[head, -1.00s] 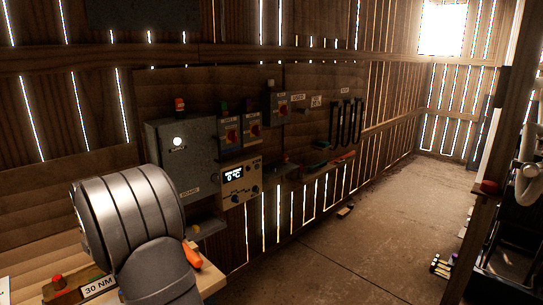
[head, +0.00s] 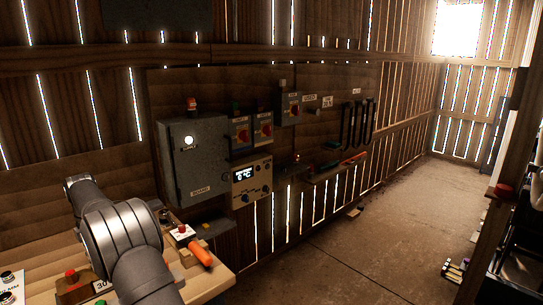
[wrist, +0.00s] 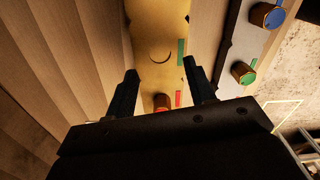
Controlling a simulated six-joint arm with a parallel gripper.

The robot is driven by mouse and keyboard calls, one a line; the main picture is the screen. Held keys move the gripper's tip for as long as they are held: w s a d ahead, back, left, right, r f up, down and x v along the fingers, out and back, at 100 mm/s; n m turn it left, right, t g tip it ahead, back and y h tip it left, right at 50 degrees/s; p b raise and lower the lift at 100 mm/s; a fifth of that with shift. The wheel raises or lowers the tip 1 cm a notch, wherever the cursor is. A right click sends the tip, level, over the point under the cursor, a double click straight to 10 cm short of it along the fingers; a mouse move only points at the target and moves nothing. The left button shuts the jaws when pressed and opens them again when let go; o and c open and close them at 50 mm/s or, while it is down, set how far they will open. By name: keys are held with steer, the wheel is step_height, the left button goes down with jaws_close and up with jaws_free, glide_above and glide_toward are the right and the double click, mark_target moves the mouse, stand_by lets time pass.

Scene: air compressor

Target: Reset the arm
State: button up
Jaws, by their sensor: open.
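My arm (head: 122,238) shows at the lower left of the head view, bent above a wooden bench (head: 222,284). My gripper's jaws cannot be made out in the head view. In the wrist view my gripper (wrist: 160,69) has its two dark fingers spread apart, with nothing held between them. Beyond the fingers is a yellowish panel (wrist: 158,22) with a green strip, a red strip and an orange-red knob (wrist: 162,102) low between the fingers. The knob is partly covered by the gripper body.
The bench holds an orange-handled thing (head: 200,257), a white box with a red button (head: 182,232) and a red button (head: 70,273). A grey cabinet (head: 198,160) hangs on the plank wall. The floor (head: 400,215) to the right is mostly clear.

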steer(key=shift+f, duration=1.3)
steer(key=shift+o, duration=0.4)
steer(key=o, duration=1)
steer(key=s+d+r+m, duration=0.3)
steer(key=s+r+m, duration=0.4)
steer(key=m, duration=0.3)
steer(key=s+d+r+m, duration=0.4)
steer(key=s+r+m, duration=0.25)
steer(key=m, duration=0.35)
steer(key=f, duration=0.9)
steer(key=shift+w+a, duration=0.1)
steer(key=shift+w, duration=0.15)
step_height(320, 180, up, 10)
